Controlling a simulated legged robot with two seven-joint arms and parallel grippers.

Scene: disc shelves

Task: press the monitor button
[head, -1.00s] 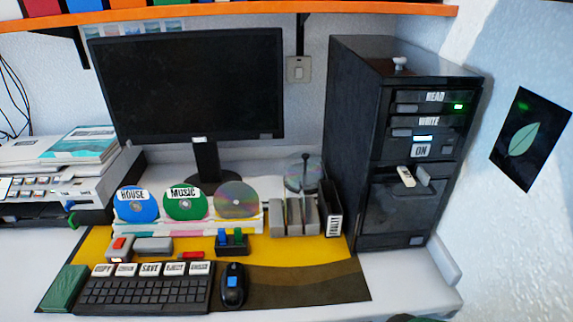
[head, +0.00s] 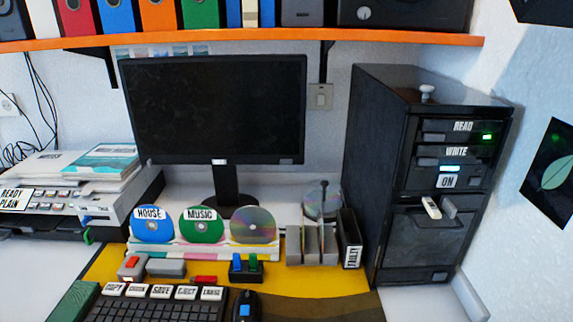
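The monitor (head: 215,105) stands upright at the back of the desk on a black stand, its screen dark. A small lighter patch (head: 286,161) sits at the lower right of its bezel; I cannot tell if this is the button. A small pale mark (head: 219,161) sits at the middle of the lower bezel. Neither of my grippers is in view, and nothing touches the monitor.
A black computer tower (head: 425,180) with a lit green light stands to the right. Discs in a rack (head: 185,252), a grey holder (head: 312,246) and a keyboard (head: 155,307) lie in front. A printer (head: 70,205) is left. An orange shelf (head: 250,42) runs above.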

